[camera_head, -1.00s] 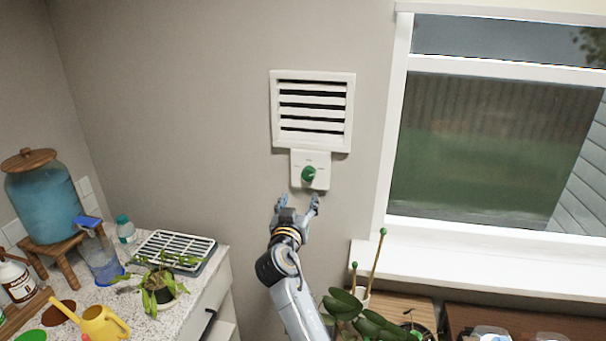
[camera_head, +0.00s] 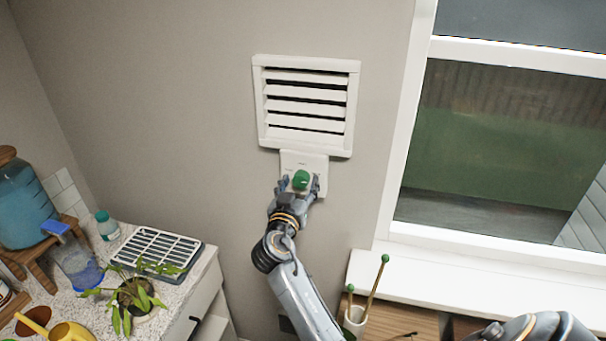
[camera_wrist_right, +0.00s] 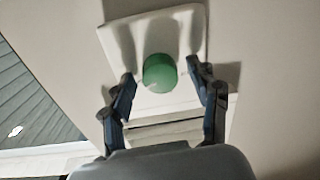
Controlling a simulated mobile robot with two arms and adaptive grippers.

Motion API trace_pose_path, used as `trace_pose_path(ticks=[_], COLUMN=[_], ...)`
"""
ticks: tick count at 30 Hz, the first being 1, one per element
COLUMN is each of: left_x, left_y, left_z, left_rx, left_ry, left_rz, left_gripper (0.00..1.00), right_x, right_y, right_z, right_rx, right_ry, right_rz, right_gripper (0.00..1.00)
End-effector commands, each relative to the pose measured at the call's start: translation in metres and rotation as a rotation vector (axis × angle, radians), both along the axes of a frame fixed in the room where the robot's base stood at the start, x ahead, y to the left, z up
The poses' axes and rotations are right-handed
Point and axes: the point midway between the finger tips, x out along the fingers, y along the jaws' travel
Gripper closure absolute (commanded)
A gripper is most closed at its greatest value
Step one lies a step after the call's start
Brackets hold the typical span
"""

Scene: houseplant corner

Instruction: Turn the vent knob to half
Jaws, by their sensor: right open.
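The green vent knob (camera_head: 301,179) sits on a white plate (camera_head: 312,162) below the white louvred vent (camera_head: 305,106) on the wall. The vent's slats show dark gaps between them. My right gripper (camera_head: 300,186) is open at the plate, with one finger on each side of the knob. In the right wrist view the round knob (camera_wrist_right: 160,73) lies between the two spread fingers (camera_wrist_right: 166,86), with a gap on both sides. The plate (camera_wrist_right: 188,28) is behind it. The knob's pointer and the marks on the plate cannot be read.
A window with a white sill (camera_head: 480,278) is to the right. A pot with green-tipped stakes (camera_head: 355,318) stands below it. At the left, a counter holds a drying rack (camera_head: 157,249), a potted plant (camera_head: 135,297) and bottles. The wall around the vent is clear.

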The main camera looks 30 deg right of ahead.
Motion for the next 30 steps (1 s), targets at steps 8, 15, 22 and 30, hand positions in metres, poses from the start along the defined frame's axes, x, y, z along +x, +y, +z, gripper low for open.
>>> trace_pose_path(ticks=[8, 15, 22, 30], left_x=[-0.007, -0.012, -0.01, -0.003], left_y=[0.003, 0.007, 0.006, 0.003], left_z=[0.0, 0.0, 0.0, -0.002], left_rx=[0.004, 0.009, 0.008, 0.004], left_ry=[0.01, 0.018, 0.015, 0.004], left_rz=[0.002, 0.003, 0.003, 0.002], left_gripper=[0.27, 0.27, 0.27, 0.27], right_x=[-0.001, 0.0, 0.0, 0.0], right_y=[0.001, 0.001, 0.0, 0.0], right_z=[-0.001, 0.0, -0.001, 0.0], right_rx=[0.0, 0.0, -0.001, -0.044], right_ry=[0.0, 0.0, 0.001, 0.051], right_rz=[0.0, 0.0, 0.0, -0.001], right_gripper=[0.39, 0.78, 0.94, 0.94])
